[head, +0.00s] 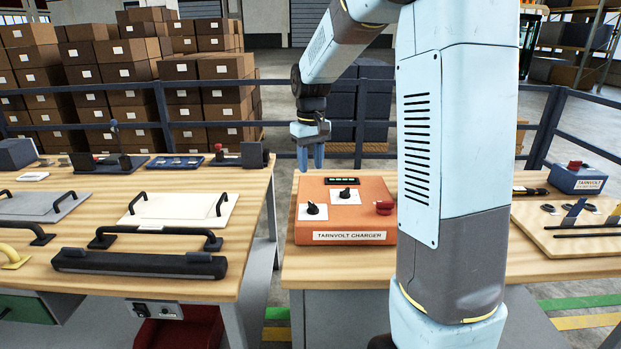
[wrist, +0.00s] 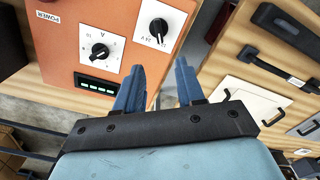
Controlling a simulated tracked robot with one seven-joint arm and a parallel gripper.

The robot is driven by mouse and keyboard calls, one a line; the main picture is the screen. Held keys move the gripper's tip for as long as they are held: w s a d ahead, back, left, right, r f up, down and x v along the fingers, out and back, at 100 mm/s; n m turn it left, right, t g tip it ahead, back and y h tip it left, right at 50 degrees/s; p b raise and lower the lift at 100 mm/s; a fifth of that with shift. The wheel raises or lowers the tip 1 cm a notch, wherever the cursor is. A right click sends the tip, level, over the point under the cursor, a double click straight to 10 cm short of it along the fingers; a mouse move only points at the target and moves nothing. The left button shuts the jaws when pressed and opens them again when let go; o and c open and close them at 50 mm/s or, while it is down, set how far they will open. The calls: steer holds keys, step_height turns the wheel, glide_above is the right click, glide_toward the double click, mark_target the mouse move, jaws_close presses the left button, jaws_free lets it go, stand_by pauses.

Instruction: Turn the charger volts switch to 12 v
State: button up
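The orange charger (head: 345,222), labelled TARNVOLT CHARGER, sits on the right-hand wooden bench. Its volts switch is the black knob (head: 313,209) on the left white plate, nearer the front; it also shows at the top of the wrist view (wrist: 159,28), with a small 24 V mark beside it. Its exact pointer setting is too small to tell. A second knob (head: 346,193), marked A, also shows in the wrist view (wrist: 99,50). My gripper (head: 311,162) hangs fingers down near the charger's back left edge, touching no knob. The wrist view shows its blue fingers (wrist: 160,68) apart and empty.
The charger also has a red knob (head: 384,207) at its right and a lit display (head: 340,181) at the back. A gap separates this bench from the left bench (head: 95,265), which bears handles and panels. A tool board (head: 570,235) lies on the right.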

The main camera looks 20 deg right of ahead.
step_height(320, 180, up, 2)
steer(key=shift+r, duration=0.1)
stand_by(0.5)
steer(key=s+r+m+t, duration=0.1)
steer(key=s+r+t, duration=0.1)
steer(key=s, duration=1.2)
steer(key=s+r+m+t, duration=0.1)
steer(key=s+r+t, duration=0.2)
steer(key=s, duration=1.2)
steer(key=shift+s+a+r+m+t, duration=0.2)
steer(key=shift+r+m+t, duration=0.1)
steer(key=shift+r, duration=0.2)
